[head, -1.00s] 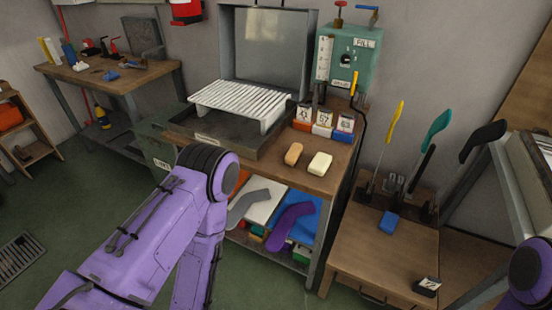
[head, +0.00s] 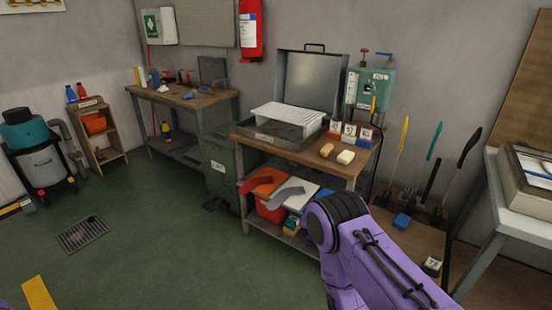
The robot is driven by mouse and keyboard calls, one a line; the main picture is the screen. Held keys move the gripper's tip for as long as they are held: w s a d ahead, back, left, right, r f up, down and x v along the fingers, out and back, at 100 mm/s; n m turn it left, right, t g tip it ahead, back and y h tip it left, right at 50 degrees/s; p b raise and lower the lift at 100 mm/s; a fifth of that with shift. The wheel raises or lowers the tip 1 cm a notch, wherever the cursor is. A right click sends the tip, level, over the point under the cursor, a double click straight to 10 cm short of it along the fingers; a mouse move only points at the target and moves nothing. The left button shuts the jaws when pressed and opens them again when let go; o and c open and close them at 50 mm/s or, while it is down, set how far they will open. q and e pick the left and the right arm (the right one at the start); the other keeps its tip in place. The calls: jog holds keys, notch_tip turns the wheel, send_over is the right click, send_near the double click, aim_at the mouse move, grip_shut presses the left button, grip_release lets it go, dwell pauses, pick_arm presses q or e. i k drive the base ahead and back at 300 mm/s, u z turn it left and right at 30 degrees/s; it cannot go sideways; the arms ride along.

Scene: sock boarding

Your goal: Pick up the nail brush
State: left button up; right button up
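A small tan-brown block (head: 327,150) and a cream block (head: 346,157) lie side by side on the right part of the wooden bench top. The tan one may be the nail brush, but no bristles can be made out at this size. A blue block (head: 402,221) sits on the low wooden stand to the right; what it is cannot be told. A purple arm of mine comes in from the lower right, in front of the bench's lower right part. No gripper fingers show, and both grippers are out of view.
The bench (head: 362,169) carries a slatted white rack (head: 288,117) and labelled small boxes (head: 350,133). Below are coloured boards with curved sock-like pieces (head: 287,191). A green bin (head: 217,163) stands left of the bench. Green floor is open at front left, with a drain grate (head: 83,233).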

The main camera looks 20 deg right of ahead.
aim_at(328, 148)
jog(key=z, duration=0.05)
jog(key=i, duration=1.8)
jog(key=z, duration=1.6)
jog(key=i, duration=0.7)
jog(key=z, duration=0.8)
